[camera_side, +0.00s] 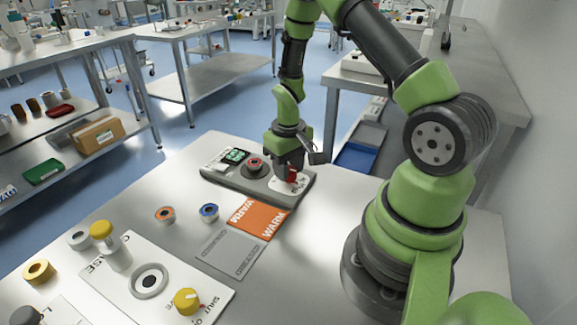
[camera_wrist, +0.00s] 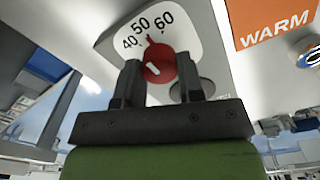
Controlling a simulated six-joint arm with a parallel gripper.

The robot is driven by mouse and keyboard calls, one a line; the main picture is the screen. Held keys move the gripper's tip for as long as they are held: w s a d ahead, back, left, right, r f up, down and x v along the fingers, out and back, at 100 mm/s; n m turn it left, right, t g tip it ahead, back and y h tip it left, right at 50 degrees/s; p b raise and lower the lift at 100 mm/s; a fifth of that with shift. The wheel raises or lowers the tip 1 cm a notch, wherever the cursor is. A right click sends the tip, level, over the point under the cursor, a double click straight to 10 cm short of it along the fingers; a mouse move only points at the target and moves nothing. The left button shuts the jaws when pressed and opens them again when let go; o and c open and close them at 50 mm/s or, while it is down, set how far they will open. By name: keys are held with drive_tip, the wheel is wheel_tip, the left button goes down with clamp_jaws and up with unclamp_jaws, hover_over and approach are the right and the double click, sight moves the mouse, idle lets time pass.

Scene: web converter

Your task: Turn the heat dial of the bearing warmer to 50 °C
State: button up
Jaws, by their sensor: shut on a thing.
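The dial (camera_wrist: 168,68) also shows in the wrist view, below the numbers 40, 50 and 60. Its narrow red tip points close to the 50 mark. My gripper (camera_side: 290,163) reaches down from above. In the wrist view my gripper (camera_wrist: 160,82) has one finger on each side of the dial and is shut on it.
An orange WARM card (camera_side: 258,219) and a grey marked plate (camera_side: 229,252) lie in front of the warmer. Two small rings, orange (camera_side: 165,214) and blue (camera_side: 209,211), lie to the left. A white board (camera_side: 125,283) with a yellow knob (camera_side: 186,300) is nearer the front.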

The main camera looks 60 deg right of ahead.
drive_tip(key=shift+m, duration=0.3)
drive_tip(key=o, duration=0.9)
wheel_tip(320, 180, up, 9)
drive_tip(key=shift+r, duration=0.5)
